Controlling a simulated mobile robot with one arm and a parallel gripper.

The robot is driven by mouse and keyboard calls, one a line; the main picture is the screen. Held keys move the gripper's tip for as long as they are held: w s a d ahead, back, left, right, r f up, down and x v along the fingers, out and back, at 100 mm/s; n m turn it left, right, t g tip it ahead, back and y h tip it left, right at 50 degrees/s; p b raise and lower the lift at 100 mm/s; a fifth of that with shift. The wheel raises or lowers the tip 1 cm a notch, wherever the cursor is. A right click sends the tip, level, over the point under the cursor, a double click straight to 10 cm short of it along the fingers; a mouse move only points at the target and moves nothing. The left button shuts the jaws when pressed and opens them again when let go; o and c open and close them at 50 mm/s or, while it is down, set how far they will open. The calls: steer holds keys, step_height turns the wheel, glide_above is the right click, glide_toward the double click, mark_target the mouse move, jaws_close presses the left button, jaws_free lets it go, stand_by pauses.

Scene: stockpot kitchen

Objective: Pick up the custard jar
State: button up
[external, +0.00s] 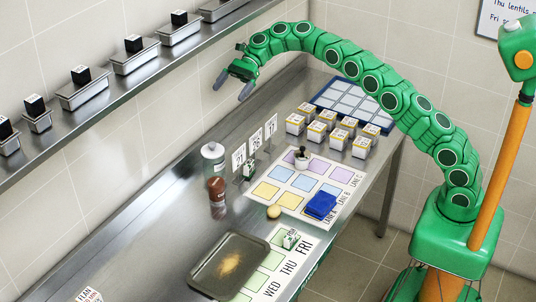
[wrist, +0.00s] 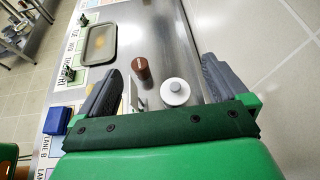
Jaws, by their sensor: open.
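Two jars stand close together on the steel counter. One is pale with a white lid (external: 213,160); the other is a reddish-brown jar (external: 217,190). I cannot read a label on either, so I cannot tell which is the custard jar. In the wrist view, the white-lidded jar (wrist: 174,92) and the brown jar (wrist: 142,68) both lie between my fingers in the picture. My gripper (external: 233,85) is open and empty, raised well above the counter near the back wall. Its two grey fingers also show in the wrist view (wrist: 160,66).
White number cards (external: 255,146) stand right of the jars. Farther right are a coloured lane board (external: 296,209) with a blue block (external: 321,204) and several small boxes (external: 329,116). A tray (external: 204,267) lies in front. A wall shelf (external: 142,77) holds metal pans.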

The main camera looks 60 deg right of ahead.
steer(key=shift+w+f, duration=0.65)
steer(key=shift+w, duration=0.2)
steer(key=m, duration=0.1)
glide_toward(219, 147)
steer(key=a+f, duration=0.1)
steer(key=f, duration=0.1)
steer(key=w+a+f, duration=0.1)
steer(key=shift+a+f, duration=0.3)
steer(key=shift+f, duration=0.1)
steer(key=shift+y, duration=0.3)
steer(key=shift+r+x, duration=0.2)
steer(key=shift+x, duration=1.7)
steer(key=shift+r+x, duration=0.15)
steer(key=shift+x, duration=1.75)
steer(key=shift+w+a, duration=0.1)
steer(key=shift+a, duration=0.05)
steer(key=shift+c, duration=0.3)
steer(key=c, duration=1.2)
steer(key=shift+c, duration=0.8)
steer(key=shift+r, duration=0.1)
